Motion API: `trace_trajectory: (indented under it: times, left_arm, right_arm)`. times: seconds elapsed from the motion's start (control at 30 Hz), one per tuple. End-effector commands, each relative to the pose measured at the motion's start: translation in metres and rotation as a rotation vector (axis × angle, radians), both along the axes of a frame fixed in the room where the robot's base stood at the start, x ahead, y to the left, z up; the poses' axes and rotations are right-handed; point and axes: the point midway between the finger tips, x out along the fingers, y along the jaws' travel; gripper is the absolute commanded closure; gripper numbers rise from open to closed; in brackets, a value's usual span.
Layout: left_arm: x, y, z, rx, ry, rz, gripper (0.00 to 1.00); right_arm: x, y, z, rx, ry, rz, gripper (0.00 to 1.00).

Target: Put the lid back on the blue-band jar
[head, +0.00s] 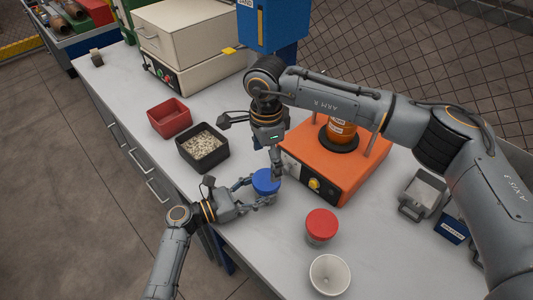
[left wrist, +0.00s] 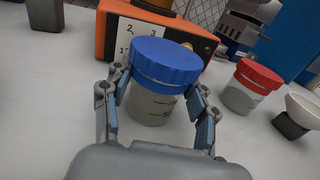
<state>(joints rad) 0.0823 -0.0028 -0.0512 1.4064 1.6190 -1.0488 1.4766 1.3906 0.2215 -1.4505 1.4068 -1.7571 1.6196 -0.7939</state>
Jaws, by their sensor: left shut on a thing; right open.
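The jar with the blue lid stands on the bench in front of the orange machine. Its clear, marked body (left wrist: 150,105) shows in the left wrist view between the fingers of my left gripper (head: 257,192), which is shut on it. The blue lid (head: 264,183) sits on top of the jar and also shows in the left wrist view (left wrist: 166,62). A pale rim shows just under it; I cannot tell whether it is screwed down. My right gripper (head: 277,174) is open, pointing down at the lid's far edge; I cannot tell whether it touches.
The orange machine (head: 310,170) stands close behind the jar. A red-lidded jar (head: 321,226) and a white cup (head: 329,275) stand to the right and front. A black tray of pale bits (head: 204,161) and a red tray (head: 169,119) stand to the left.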

Motion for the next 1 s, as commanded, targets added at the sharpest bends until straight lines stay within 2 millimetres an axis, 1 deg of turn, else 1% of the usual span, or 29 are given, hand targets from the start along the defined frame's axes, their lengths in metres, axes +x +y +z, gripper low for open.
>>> trace_trajectory:
  times: [0.03, 0.2, 0.4, 0.53, 0.8, 0.87, 0.9, 0.97, 1.0]
  left_arm:
    - [0.0, 0.0, 0.0, 0.0, 0.0, 0.0, 1.0]
    - [0.0, 0.0, 0.0, 0.0, 0.0, 0.0, 1.0]
    - [0.0, 0.0, 0.0, 0.0, 0.0, 0.0, 1.0]
    - [0.0, 0.0, 0.0, 0.0, 0.0, 0.0, 1.0]
    - [0.0, 0.0, 0.0, 0.0, 0.0, 0.0, 1.0]
    - [0.0, 0.0, 0.0, 0.0, 0.0, 0.0, 1.0]
    - [0.0, 0.0, 0.0, 0.0, 0.0, 0.0, 1.0]
    - [0.0, 0.0, 0.0, 0.0, 0.0, 0.0, 1.0]
    - [0.0, 0.0, 0.0, 0.0, 0.0, 0.0, 1.0]
  right_arm:
    - [-0.001, 0.0, -0.009, -0.002, 0.004, 0.0, 0.11]
    - [-0.001, 0.0, -0.037, -0.002, 0.004, -0.002, 0.11]
    - [-0.001, 0.0, -0.058, -0.001, 0.002, -0.001, 0.11]
    - [0.0, 0.0, -0.064, -0.001, 0.001, -0.001, 0.11]
    - [0.0, 0.0, -0.065, -0.001, 0.001, -0.001, 0.11]
    - [0.0, 0.0, -0.065, -0.001, 0.001, -0.001, 0.24]
    - [0.0, 0.0, -0.065, -0.001, 0.001, -0.001, 0.32]
    - [0.0, 0.0, -0.065, -0.001, 0.001, -0.001, 0.44]
    - [0.0, 0.0, -0.065, -0.001, 0.001, -0.001, 0.52]
